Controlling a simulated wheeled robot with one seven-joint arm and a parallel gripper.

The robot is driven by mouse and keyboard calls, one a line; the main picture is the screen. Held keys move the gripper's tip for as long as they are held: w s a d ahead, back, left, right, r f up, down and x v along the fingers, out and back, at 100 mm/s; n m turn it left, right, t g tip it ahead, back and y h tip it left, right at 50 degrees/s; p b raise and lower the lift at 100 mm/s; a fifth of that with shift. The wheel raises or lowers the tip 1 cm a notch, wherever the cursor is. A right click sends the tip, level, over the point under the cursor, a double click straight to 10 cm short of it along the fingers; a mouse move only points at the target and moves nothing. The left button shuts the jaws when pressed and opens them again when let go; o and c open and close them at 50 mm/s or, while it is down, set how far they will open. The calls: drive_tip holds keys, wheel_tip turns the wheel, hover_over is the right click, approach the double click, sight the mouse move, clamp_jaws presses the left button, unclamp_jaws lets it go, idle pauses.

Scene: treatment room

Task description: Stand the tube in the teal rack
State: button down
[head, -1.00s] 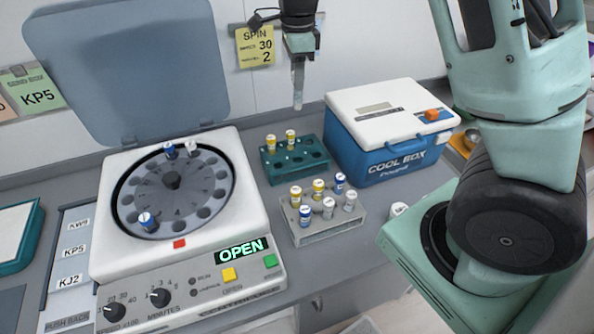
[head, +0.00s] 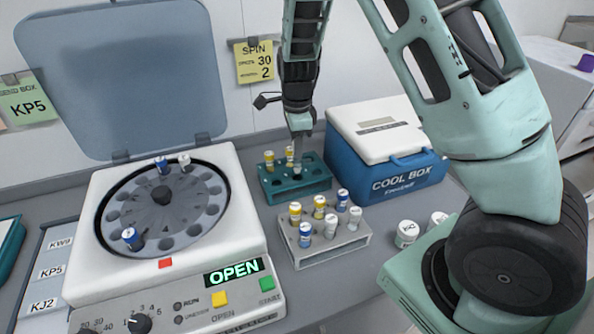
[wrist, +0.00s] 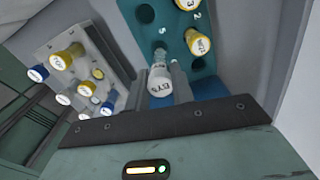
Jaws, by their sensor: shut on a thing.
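My gripper (head: 299,138) points down over the teal rack (head: 296,190). It is shut on a tube with a whitish cap (wrist: 160,83), which sits between the two fingers in the wrist view. The teal rack also shows in the wrist view (wrist: 207,66), with empty numbered holes and yellow-capped tubes (wrist: 198,42) close by on the right.
A grey rack (head: 335,251) with several capped tubes stands in front of the teal rack. The open centrifuge (head: 82,275) is at left. A blue cool box (head: 400,185) stands just right of the teal rack. White-lidded jars (head: 407,233) stand farther right.

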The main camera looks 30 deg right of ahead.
sight(297, 172)
drive_tip(key=shift+f+p, duration=0.45)
drive_tip(key=shift+f, duration=2.55)
drive_tip(key=shift+f, duration=0.1)
drive_tip(key=c, duration=1.2)
unclamp_jaws()
